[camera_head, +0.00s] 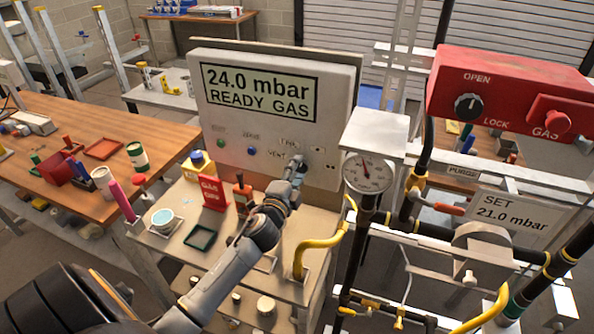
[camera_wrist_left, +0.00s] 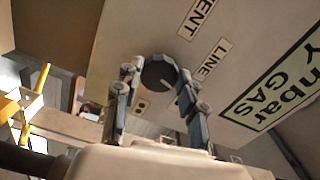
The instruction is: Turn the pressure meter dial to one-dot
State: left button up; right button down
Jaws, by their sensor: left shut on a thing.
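The pressure meter panel (camera_head: 230,130) is a pale box whose screen reads 24.0 mbar, READY GAS. Its dark round dial (camera_wrist_left: 158,70) shows in the left wrist view, near the LINE (camera_wrist_left: 215,60) and VENT labels. My left gripper (camera_head: 297,165) reaches the panel's lower right and hides the dial in the head view. In the left wrist view my left gripper (camera_wrist_left: 157,77) has one finger on each side of the dial and is shut on it. A small dotted plate (camera_wrist_left: 140,104) is beside the dial; its dots are too small to count. My right gripper is out of view.
A round gauge (camera_head: 367,174) and yellow-marked pipes stand right of the panel. A red box (camera_head: 510,95) with OPEN and LOCK marks is at the upper right. A SET 21.0 mbar sign (camera_head: 510,215) hangs below it. Small items crowd the bench under my arm.

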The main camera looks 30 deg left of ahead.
pick_arm(q)
jog(key=shift+m, duration=0.7)
jog(key=o, duration=1.1)
jog(key=shift+o, duration=0.2)
jog(key=v, duration=1.2)
